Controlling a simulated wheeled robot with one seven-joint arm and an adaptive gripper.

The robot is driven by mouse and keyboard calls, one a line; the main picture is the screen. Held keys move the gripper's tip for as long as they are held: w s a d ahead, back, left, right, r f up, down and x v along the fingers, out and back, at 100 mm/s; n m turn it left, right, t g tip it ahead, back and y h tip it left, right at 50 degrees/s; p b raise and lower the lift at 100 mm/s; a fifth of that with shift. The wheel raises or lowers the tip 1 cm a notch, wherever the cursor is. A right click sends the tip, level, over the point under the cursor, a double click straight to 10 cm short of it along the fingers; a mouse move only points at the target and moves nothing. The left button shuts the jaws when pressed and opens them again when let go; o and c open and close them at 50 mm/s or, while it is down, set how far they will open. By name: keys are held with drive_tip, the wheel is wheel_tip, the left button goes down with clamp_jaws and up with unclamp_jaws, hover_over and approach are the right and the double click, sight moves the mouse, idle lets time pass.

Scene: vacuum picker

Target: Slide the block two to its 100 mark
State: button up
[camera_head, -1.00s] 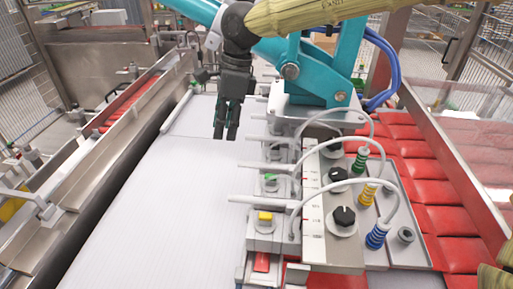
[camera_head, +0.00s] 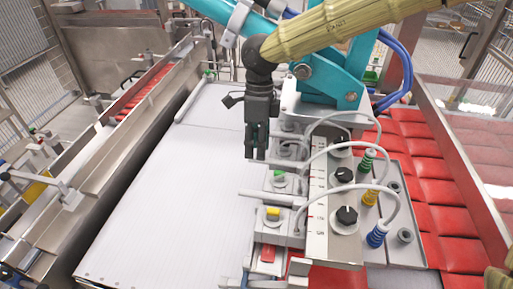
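Sliding blocks with light rods stand in a row along a pale scale strip (camera_head: 318,190) with red marks. The nearest is a block with a yellow cap (camera_head: 273,214). Behind it is a block with a green cap (camera_head: 279,176). A farther block (camera_head: 286,150) is partly hidden by my gripper. I cannot read which is block two or where the 100 mark lies. My dark gripper (camera_head: 256,155) points down, left of the farther block and behind the green-capped one. It holds nothing visible. The gap between its fingers is unclear, and I cannot tell whether it touches a rod.
Black knobs (camera_head: 346,214) and hoses with blue, yellow and green fittings stand right of the strip. A teal arm mount (camera_head: 322,78) rises behind. A stack of white sheets (camera_head: 165,190) leaves open room on the left. Red padded slats (camera_head: 440,190) lie right.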

drive_tip(key=shift+s+f, duration=0.25)
drive_tip(key=shift+f, duration=0.95)
clamp_jaws()
